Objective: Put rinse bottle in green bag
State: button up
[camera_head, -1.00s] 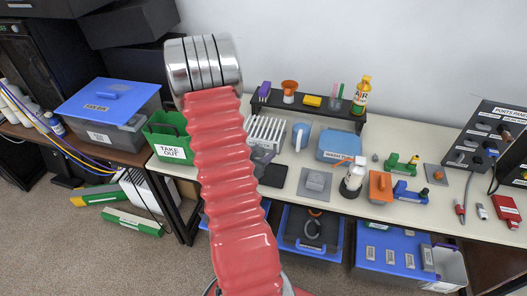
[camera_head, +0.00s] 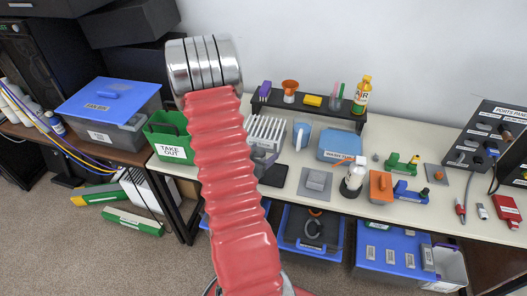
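The green bag (camera_head: 164,122), with a white "TAKE OUT" label, stands open-topped at the left end of the white bench. A white bottle with a dark lower part (camera_head: 354,172) stands upright on the bench, right of centre; it looks like the rinse bottle, but its label is too small to read. My red ribbed arm rises through the middle of the view, between the bag and the bottle. A grey piece just right of the arm (camera_head: 264,160) seems to be part of my gripper; the rest is hidden and its fingers cannot be made out.
A blue tub (camera_head: 341,146) and an orange block (camera_head: 381,187) stand near the bottle. A black shelf (camera_head: 300,107) behind carries a yellow-green air bottle (camera_head: 362,94) and small items. A white rack (camera_head: 264,131) stands right of the bag. A ports panel (camera_head: 490,135) is at right.

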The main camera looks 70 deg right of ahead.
aim_at(257, 156)
jog(key=v, duration=1.2)
jog(key=shift+r, duration=0.1)
dwell(0.5)
